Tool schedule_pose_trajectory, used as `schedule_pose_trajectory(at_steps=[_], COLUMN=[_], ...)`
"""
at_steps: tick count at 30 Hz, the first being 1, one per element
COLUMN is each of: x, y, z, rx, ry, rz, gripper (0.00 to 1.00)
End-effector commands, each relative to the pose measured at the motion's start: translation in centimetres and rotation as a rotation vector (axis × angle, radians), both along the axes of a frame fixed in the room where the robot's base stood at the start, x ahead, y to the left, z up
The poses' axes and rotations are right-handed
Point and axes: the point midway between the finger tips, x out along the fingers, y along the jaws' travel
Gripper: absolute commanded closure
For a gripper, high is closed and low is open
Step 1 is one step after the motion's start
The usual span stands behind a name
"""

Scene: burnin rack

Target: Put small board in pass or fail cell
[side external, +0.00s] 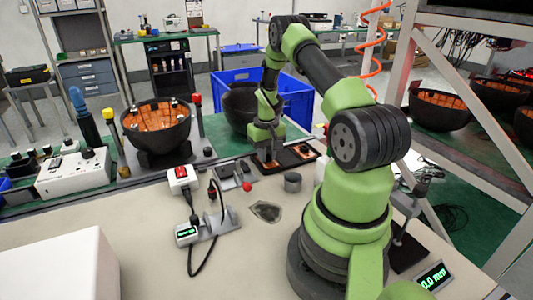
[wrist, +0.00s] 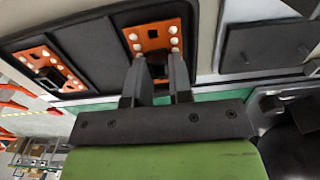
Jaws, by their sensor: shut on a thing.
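A black two-cell tray (side external: 286,163) lies on the bench beneath my gripper; it fills the upper left of the wrist view (wrist: 92,48). An orange small board (wrist: 150,38) with white round parts is at the right cell in the wrist view. My gripper (wrist: 157,64) is shut on this board at its dark middle part. In the side external view my gripper (side external: 268,160) points down over the tray's left part and mostly hides that board. A second orange board (wrist: 66,76) lies in the other cell. I cannot tell whether the held board touches the tray floor.
A dark plate fixture (wrist: 262,45) is beside the tray. A grey cylinder (side external: 292,183), a red-knobbed clamp (side external: 246,187) and a white switch box (side external: 182,178) stand nearby. A blue crate (side external: 240,92) and a dark bowl (side external: 157,128) are behind.

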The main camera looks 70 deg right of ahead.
Motion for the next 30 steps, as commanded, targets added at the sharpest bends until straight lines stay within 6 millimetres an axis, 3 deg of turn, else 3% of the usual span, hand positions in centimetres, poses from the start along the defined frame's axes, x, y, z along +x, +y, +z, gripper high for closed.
schedule_pose_trajectory(at_steps=[6, 7, 8, 18, 23, 30], x=[0.0, 0.0, 0.0, 0.0, 0.1, 0.1], y=[0.0, 0.0, 0.0, 0.0, -0.1, -0.1], z=[-0.3, -0.3, -0.3, 0.2, 2.5, 7.9], rx=[0.001, 0.001, 0.001, -0.001, -0.003, -0.003], ry=[0.001, 0.001, 0.001, -0.001, -0.003, -0.004], rz=[0.0, 0.0, 0.0, 0.0, 0.001, 0.001], gripper=[1.0, 0.75, 0.69, 0.69, 0.69, 0.69])
